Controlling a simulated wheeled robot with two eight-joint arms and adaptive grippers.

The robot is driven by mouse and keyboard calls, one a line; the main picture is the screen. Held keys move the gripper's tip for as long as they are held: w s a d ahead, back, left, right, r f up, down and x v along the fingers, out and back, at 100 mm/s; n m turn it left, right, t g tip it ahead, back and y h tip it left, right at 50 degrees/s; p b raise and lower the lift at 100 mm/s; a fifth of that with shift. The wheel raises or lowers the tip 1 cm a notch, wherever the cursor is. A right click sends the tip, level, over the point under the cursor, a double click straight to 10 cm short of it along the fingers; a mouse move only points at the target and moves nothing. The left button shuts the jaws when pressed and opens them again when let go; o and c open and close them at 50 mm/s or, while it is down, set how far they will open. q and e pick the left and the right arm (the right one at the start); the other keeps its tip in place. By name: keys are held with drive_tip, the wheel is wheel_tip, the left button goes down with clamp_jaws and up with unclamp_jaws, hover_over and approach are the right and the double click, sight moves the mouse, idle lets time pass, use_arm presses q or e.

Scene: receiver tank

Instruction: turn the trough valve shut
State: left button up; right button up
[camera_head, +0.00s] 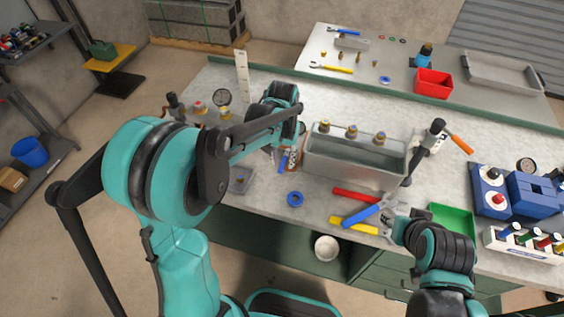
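The grey metal trough (352,170) stands on the bench, with brass fittings (351,131) along its far rim. A small blue handle (283,162) shows at its left end; I cannot tell how far it is turned. My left arm reaches over the bench from the left. My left gripper (275,150) points down beside the trough's left end, close to the blue handle. It is mostly hidden by my arm, so contact and finger opening are unclear.
Red, blue and yellow tools (362,213) lie in front of the trough. A blue ring (295,199) lies to their left.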

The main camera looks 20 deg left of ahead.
use_arm(q)
drive_tip(key=shift+f, duration=0.45)
clamp_jaws()
